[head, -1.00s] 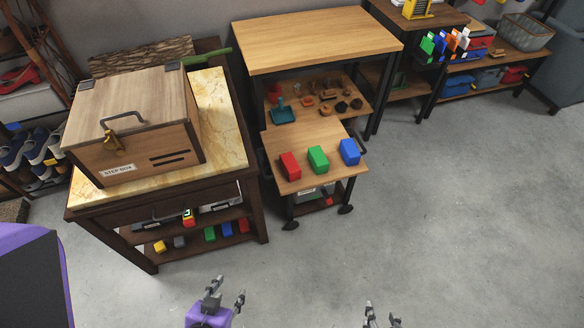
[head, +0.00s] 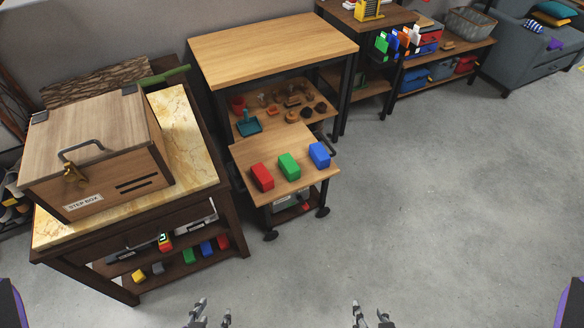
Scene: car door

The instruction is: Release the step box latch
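The step box (head: 95,145) is a wooden box with a lid, a dark handle and a "STEP BOX" label, standing on the marble-topped cabinet at the left. Its brass latch (head: 73,174) hangs on the front face, just below the handle. The lid looks closed. My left gripper (head: 209,313) is at the bottom edge, with its fingers apart and nothing between them. My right gripper (head: 371,314) is also at the bottom edge, fingers apart and empty. Both are well away from the box, over the floor in the picture.
A small wheeled cart (head: 285,172) with red, green and blue blocks stands right of the cabinet (head: 190,165). A wooden table (head: 270,45) is behind it. A shelf (head: 455,58) and grey sofa (head: 530,70) are at the back right. The floor (head: 430,200) at right is clear.

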